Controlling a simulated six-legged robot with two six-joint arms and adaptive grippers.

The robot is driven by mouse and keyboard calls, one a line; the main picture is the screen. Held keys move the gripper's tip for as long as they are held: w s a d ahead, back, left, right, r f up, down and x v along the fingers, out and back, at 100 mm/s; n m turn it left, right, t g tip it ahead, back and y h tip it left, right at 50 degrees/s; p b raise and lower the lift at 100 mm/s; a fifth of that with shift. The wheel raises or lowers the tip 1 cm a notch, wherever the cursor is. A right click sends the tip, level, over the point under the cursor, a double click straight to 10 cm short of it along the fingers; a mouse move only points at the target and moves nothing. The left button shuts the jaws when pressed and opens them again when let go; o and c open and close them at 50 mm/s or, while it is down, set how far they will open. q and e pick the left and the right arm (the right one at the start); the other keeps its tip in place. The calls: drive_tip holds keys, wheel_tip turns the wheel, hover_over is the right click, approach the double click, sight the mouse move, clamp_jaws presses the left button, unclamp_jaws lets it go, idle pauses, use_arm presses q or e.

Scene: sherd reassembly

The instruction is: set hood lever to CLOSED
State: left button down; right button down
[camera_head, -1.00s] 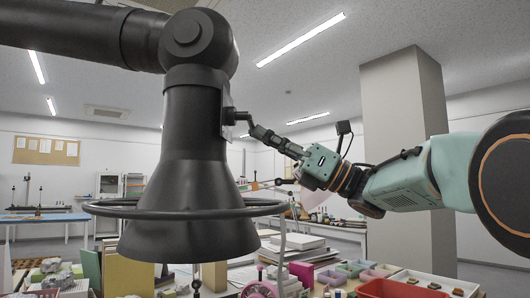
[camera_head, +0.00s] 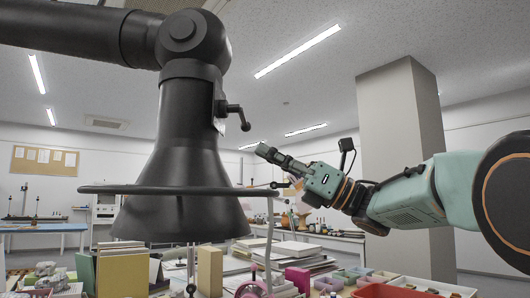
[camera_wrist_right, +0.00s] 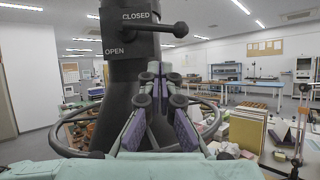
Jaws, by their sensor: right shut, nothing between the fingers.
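The black fume hood (camera_head: 182,150) hangs at the left of the head view. Its lever (camera_head: 235,109) is a short black bar with a round knob on the hood's right side. In the right wrist view the lever (camera_wrist_right: 155,28) lies about level, its knob to the right, just under the word CLOSED (camera_wrist_right: 141,15). The word OPEN (camera_wrist_right: 114,51) is lower left. My right gripper (camera_head: 262,150) is shut and empty, below and to the right of the lever, apart from it. In the wrist view its fingers (camera_wrist_right: 154,70) are below the lever. My left gripper is not in view.
A black ring (camera_head: 125,189) circles the hood's lower part. Below stands a crowded table with books (camera_head: 290,249), upright boards (camera_head: 122,273) and small coloured trays (camera_head: 345,275). A grey pillar (camera_head: 402,120) stands behind my right arm. The air right of the lever is clear.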

drive_tip(key=v, duration=0.8)
drive_tip(key=shift+d, duration=0.2)
drive_tip(key=shift+s, duration=0.1)
